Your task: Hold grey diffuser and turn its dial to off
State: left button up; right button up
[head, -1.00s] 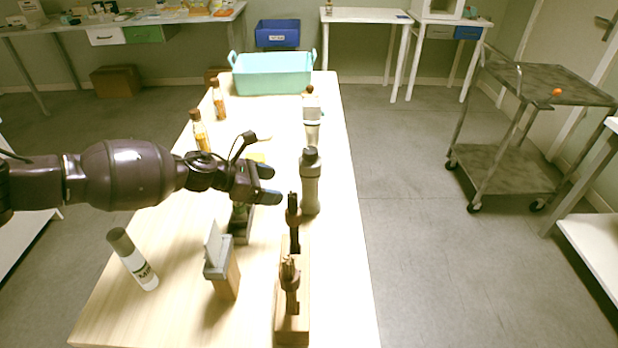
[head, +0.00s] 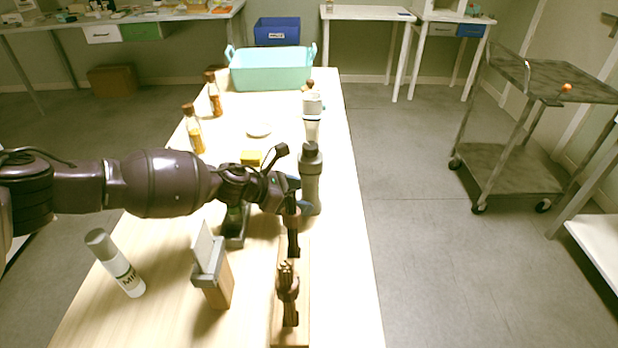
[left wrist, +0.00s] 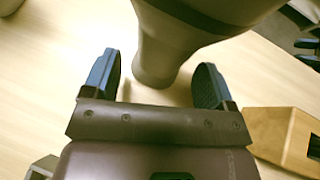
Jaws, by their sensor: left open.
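The grey diffuser (head: 311,165) stands upright on the table, a tall grey bottle with a dark cap-like top. In the left wrist view, the diffuser (left wrist: 165,45) rises just ahead of the fingertips, its lower part lined up with the gap between them. My left gripper (head: 298,196) is open, its blue fingers level with the diffuser's body at its left side. The left gripper also shows in the left wrist view (left wrist: 158,80) with nothing clamped. I cannot make out the dial or its setting. My right gripper is not in view.
A wooden stand with dark upright pieces (head: 288,285) is close in front. A white-topped bottle (head: 312,115) stands behind the diffuser. A wooden block with a grey top (head: 212,285), a tilted white bottle (head: 122,268) and amber bottles (head: 194,132) are left. A teal bin (head: 271,72) is at the back.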

pick_arm(q)
jog(key=shift+x, duration=1.05)
jog(key=shift+c, duration=0.4)
